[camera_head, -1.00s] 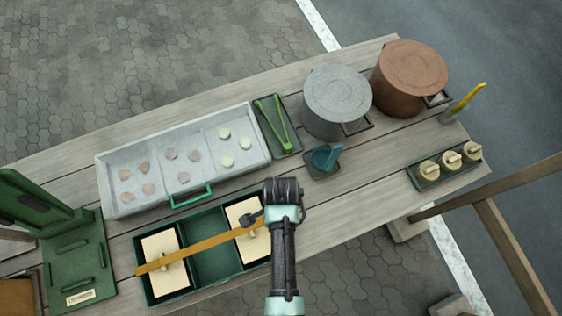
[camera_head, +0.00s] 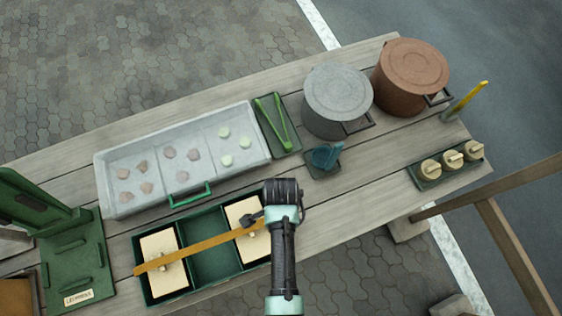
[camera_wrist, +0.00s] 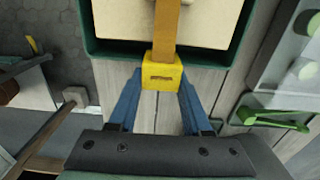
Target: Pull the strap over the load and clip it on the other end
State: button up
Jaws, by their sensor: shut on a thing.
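An orange strap (camera_head: 200,247) runs across a green crate (camera_head: 215,281), over two pale blocks, the left block (camera_head: 160,250) and the right block (camera_head: 240,212). In the wrist view the strap (camera_wrist: 166,28) ends in a yellow clip (camera_wrist: 162,74) with a dark slot. My gripper (camera_wrist: 160,100) is shut on this yellow clip, with its blue fingers on either side. The clip is just outside the crate's wall (camera_wrist: 105,48), over the wooden table. In the head view my gripper (camera_head: 252,222) is at the crate's right end, and my wrist hides the clip.
A grey tray (camera_head: 112,180) with several discs stands behind the crate. Green tongs (camera_head: 272,122), a teal scoop (camera_head: 325,156), a grey pot (camera_head: 338,100) and a brown pot (camera_head: 410,78) stand further right. A green press (camera_head: 78,260) is at left. Bare planks (camera_head: 345,210) lie right of my gripper.

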jog(key=shift+f, duration=0.1)
dwell(0.3)
jog(key=shift+f+b, duration=0.3)
jog(key=shift+f, duration=0.2)
jog(key=o, duration=1.5)
jog(key=shift+o, duration=0.2)
jog(key=shift+r, duration=0.1)
jog(key=shift+r+p, duration=2.95)
jog(key=shift+p, duration=0.15)
